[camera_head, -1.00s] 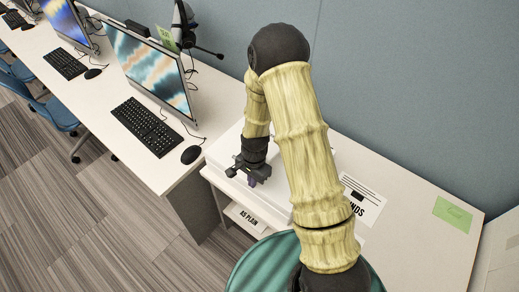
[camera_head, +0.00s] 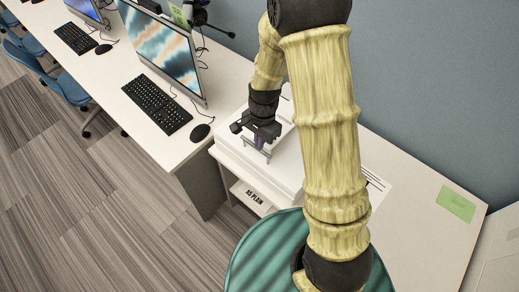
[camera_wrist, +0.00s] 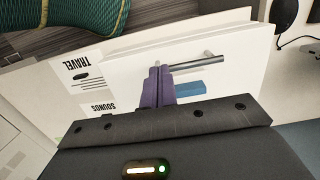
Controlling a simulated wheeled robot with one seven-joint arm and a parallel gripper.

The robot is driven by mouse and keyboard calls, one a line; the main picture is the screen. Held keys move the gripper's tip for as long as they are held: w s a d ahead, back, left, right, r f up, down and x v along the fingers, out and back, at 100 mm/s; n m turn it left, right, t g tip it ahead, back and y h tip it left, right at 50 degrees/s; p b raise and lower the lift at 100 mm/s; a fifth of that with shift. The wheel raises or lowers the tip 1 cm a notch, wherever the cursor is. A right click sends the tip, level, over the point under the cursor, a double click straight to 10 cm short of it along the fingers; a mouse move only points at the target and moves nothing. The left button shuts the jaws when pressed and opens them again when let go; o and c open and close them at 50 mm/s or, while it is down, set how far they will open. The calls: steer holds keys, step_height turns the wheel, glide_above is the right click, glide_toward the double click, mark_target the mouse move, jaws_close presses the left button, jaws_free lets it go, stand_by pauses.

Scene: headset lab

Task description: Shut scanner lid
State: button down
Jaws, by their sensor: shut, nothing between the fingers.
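The scanner (camera_head: 286,168) is a low white box on the right-hand white table, partly hidden behind my arm in the head view. Its white lid (camera_wrist: 228,72) fills much of the wrist view and carries a silver bar handle (camera_wrist: 197,62). I cannot tell the lid's exact angle. My gripper (camera_head: 260,146) is over the front left part of the scanner, pointing down. In the wrist view its purple fingers (camera_wrist: 157,70) are together and empty, beside the left end of the handle. Whether they touch it is unclear. A blue patch (camera_wrist: 188,88) shows just beyond the fingers.
A desk with a keyboard (camera_head: 157,103), a mouse (camera_head: 200,132) and a monitor (camera_head: 163,50) stands to the left. A green note (camera_head: 457,202) is on the clear right part of the table.

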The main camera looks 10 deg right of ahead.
steer(key=shift+r, duration=1.15)
steer(key=shift+r, duration=0.1)
steer(key=s+d+r+n+t, duration=0.3)
steer(key=s+d+r+n, duration=0.4)
steer(key=s+r+n, duration=0.2)
steer(key=shift+d+r+n+h, duration=0.4)
steer(key=shift+r+n, duration=0.1)
